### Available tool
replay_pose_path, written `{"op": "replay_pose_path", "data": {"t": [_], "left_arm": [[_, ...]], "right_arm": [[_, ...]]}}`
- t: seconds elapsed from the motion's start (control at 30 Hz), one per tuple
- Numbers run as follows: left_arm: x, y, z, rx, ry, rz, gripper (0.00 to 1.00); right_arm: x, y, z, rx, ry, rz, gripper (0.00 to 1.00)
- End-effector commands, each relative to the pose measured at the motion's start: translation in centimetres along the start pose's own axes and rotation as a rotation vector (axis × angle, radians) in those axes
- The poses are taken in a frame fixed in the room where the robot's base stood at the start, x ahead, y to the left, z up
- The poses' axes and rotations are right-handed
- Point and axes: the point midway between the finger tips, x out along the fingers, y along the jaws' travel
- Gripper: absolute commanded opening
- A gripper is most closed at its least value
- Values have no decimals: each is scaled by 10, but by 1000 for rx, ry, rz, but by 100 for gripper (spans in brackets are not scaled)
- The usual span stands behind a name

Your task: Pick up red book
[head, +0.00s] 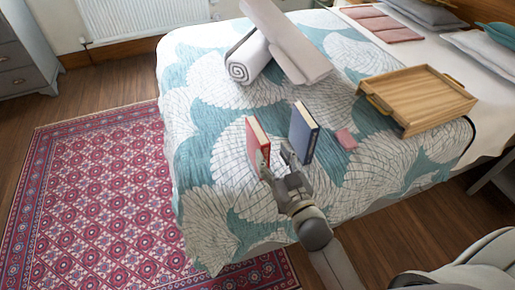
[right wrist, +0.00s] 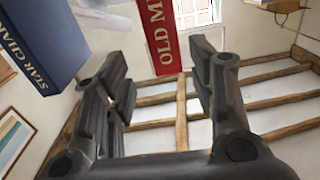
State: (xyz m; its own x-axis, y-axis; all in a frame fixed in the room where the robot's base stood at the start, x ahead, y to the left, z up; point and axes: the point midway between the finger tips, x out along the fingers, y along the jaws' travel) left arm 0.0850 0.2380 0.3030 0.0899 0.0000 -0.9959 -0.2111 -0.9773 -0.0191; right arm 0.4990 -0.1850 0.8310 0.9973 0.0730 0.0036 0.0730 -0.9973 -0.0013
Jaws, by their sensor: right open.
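The red book (head: 255,147) stands upright on the bed's patterned quilt (head: 215,135), near the foot of the bed. My right gripper (head: 276,163) is open and close beside it, on its near right side. Whether a finger touches the book cannot be told. My left gripper is not in view.
A dark blue book (head: 304,133) stands upright just right of the red one; it also shows in the right wrist view (right wrist: 42,45). A small pink item (head: 346,139), a wooden tray (head: 418,97) and a rolled grey-white textile (head: 248,60) lie on the bed.

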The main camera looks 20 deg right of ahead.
Motion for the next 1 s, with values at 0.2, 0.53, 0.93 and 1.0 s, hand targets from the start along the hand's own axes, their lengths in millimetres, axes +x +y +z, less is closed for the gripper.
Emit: {"op": "replay_pose_path", "data": {"t": [0.2, 0.53, 0.93, 1.0], "left_arm": [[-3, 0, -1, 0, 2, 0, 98], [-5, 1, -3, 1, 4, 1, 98], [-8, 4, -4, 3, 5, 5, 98], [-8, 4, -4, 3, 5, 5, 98]], "right_arm": [[32, -1, -1, -2, 2, -1, 52], [56, -2, 0, -1, -1, 0, 52], [98, -7, 2, -1, -2, 0, 52], [99, -7, 2, -1, -2, 0, 52]]}}
